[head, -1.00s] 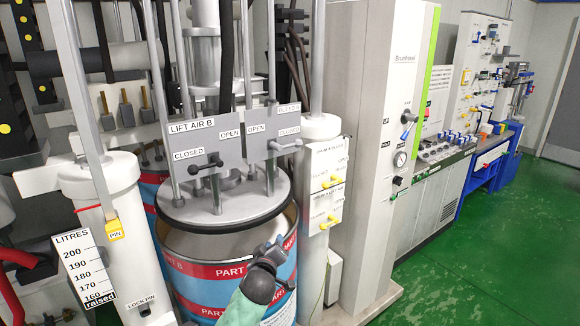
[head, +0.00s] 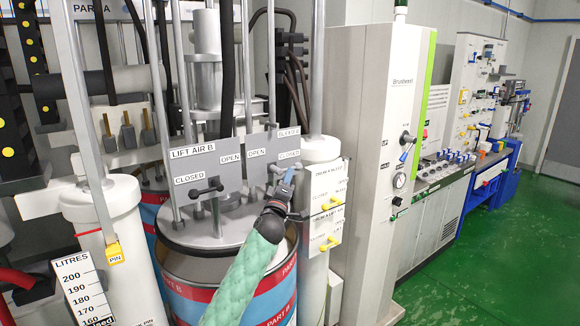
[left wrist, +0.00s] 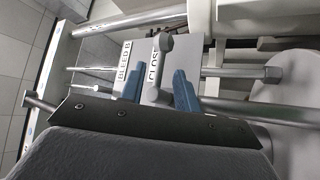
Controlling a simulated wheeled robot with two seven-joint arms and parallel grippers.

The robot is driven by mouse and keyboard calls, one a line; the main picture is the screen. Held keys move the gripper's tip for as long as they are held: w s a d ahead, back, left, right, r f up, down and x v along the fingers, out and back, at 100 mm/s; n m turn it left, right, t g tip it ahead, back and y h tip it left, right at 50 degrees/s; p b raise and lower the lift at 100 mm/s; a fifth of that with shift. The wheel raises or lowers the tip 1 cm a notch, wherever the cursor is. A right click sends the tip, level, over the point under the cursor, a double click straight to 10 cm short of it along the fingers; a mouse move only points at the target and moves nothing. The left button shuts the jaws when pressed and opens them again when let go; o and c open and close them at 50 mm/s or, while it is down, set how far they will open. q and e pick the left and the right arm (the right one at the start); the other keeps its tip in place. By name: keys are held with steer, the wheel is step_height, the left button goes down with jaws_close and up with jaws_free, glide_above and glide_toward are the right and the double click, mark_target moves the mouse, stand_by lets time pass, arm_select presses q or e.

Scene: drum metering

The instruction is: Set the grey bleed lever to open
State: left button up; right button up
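The grey bleed lever (head: 284,167) is on the right-hand grey plate (head: 257,162) above the drum, by its CLOSED label. My left gripper (head: 288,178) is at the lever, partly covering it in the head view. In the left wrist view, the lever (left wrist: 158,68) stands between the two blue fingers (left wrist: 160,88), near the BLEED B and CLOSED labels. The fingers are apart with gaps visible beside the lever; I cannot tell whether either touches it. My right gripper is not in view.
The LIFT AIR B plate (head: 203,160) with its black lever (head: 207,188) is just left. Upright rods and dark hoses stand close behind. A white post with yellow-handled valves (head: 331,204) is close on the right. Green floor (head: 470,250) is clear farther right.

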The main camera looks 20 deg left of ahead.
arm_select(q)
steer(key=shift+p+x, duration=1)
steer(key=shift+x, duration=1.35)
jaws_close()
